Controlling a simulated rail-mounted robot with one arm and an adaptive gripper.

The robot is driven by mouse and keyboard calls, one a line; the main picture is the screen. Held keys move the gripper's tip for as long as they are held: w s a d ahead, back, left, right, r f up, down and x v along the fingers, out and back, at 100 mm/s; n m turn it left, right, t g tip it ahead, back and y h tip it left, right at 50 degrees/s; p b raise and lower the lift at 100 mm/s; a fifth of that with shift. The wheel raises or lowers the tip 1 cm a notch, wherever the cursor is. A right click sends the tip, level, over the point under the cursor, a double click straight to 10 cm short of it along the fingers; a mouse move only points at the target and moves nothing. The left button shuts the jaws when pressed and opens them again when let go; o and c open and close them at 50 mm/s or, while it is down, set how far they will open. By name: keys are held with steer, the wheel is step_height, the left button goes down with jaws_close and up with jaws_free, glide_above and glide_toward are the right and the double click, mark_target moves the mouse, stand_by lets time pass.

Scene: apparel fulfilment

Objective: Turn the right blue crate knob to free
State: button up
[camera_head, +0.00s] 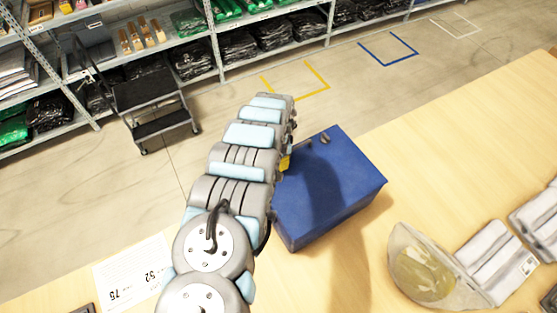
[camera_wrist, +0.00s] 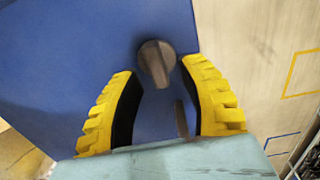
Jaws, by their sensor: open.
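The blue crate (camera_head: 345,178) stands on the light wooden table, and its blue face (camera_wrist: 60,70) fills much of the wrist view. A small brownish knob (camera_head: 325,138) shows on its top near the far edge. In the wrist view a round grey-brown knob (camera_wrist: 156,63) with a raised grip bar sits at the fingertips of my gripper (camera_wrist: 157,72). The two yellow fingers are open on either side of it, with gaps visible. Whether this is the right knob, I cannot tell. In the head view my arm hides most of my gripper; only a yellow bit shows.
A clear bulging bag (camera_head: 425,268) and grey wrapped packs (camera_head: 490,260) lie right of the crate. A printed sheet (camera_head: 132,275) lies at left. Beyond the table are a step stool (camera_head: 150,105), stocked shelves and floor markings. The table behind the bag is clear.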

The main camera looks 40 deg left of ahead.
step_height(320, 180, up, 12)
stand_by(0.9)
stand_by(0.5)
